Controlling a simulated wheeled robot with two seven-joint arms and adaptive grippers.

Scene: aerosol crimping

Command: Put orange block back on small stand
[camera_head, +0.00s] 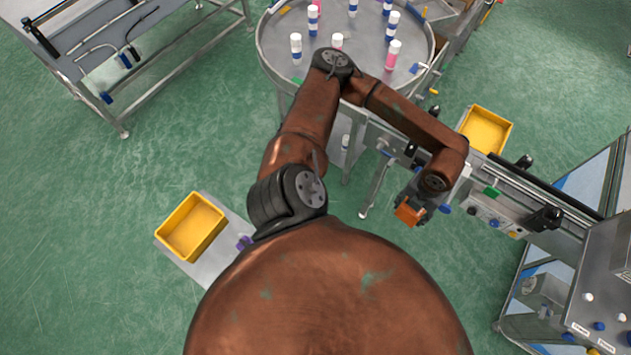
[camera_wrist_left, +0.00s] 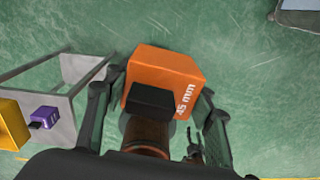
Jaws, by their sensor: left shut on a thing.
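The orange block (camera_head: 408,213) is held in my left gripper (camera_head: 412,207), right of centre in the head view, beside the conveyor. In the left wrist view the block (camera_wrist_left: 172,75) has white lettering and a black part on its near side. The fingers (camera_wrist_left: 160,112) lie on either side of it, and the floor shows beyond. A small grey stand (camera_head: 216,262) is at lower left in the head view, far from the gripper. It bears a purple block (camera_head: 243,242). The purple block (camera_wrist_left: 44,117) also shows in the left wrist view. My right gripper is not in view.
A yellow bin (camera_head: 192,227) sits on the grey stand. A round table (camera_head: 345,65) with several white-capped bottles is at the top. A conveyor (camera_head: 505,178) runs to a machine at right, with another yellow bin (camera_head: 486,130) behind it. Open green floor lies at left.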

